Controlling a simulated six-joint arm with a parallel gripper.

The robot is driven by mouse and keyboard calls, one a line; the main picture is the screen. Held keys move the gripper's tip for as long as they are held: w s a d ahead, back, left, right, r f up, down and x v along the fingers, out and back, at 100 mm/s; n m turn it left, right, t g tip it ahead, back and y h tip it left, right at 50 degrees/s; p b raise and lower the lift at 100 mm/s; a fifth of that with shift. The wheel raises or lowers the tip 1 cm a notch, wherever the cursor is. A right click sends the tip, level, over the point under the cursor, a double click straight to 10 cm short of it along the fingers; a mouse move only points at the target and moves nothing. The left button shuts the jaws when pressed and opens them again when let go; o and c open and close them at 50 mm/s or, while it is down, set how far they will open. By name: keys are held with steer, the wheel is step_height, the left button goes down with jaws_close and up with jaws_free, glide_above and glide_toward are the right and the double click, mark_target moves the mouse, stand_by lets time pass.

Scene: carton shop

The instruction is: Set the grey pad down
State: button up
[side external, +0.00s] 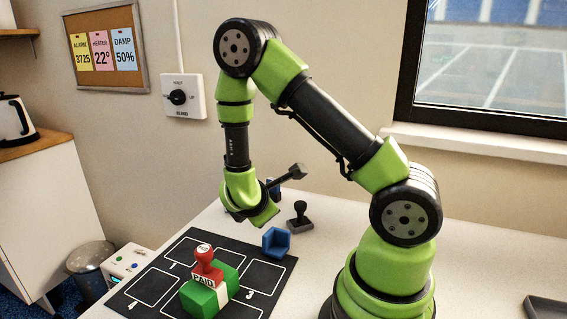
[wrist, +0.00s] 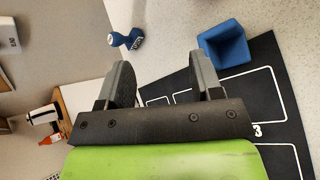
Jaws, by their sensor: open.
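A stamp with a black knob handle and a flat grey base (side external: 299,224) stands upright on the white table, behind the black mat. It is the only grey pad-like thing I make out; the wrist view does not show it. My gripper (side external: 240,213) hangs tilted above the table, left of this stamp and apart from it. In the wrist view my gripper (wrist: 164,80) has its two fingers wide apart with nothing between them.
A blue corner block (side external: 277,241) sits at the black mat's (side external: 178,250) back edge. A red PAID stamp (side external: 206,263) stands on a green and white box (side external: 200,297). A blue stamp (wrist: 125,40) stands beyond my fingers. A grey tray (side external: 546,308) lies at the right.

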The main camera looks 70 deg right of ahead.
steer(key=w+a+r+m+t+y, duration=0.4)
steer(key=a+r+m+t+y, duration=0.3)
steer(key=a+r, duration=0.5)
steer(key=s+a+r+m+g+y, duration=0.1)
steer(key=s+r+m, duration=0.3)
steer(key=s, duration=0.4)
steer(key=s+a+r+m+g+y, duration=0.1)
steer(key=s+a+r+m+y, duration=0.2)
steer(key=s, duration=0.5)
steer(key=shift+r+m+g+y, duration=0.3)
steer(key=shift+r+m+y, duration=0.25)
steer(key=shift+m, duration=0.45)
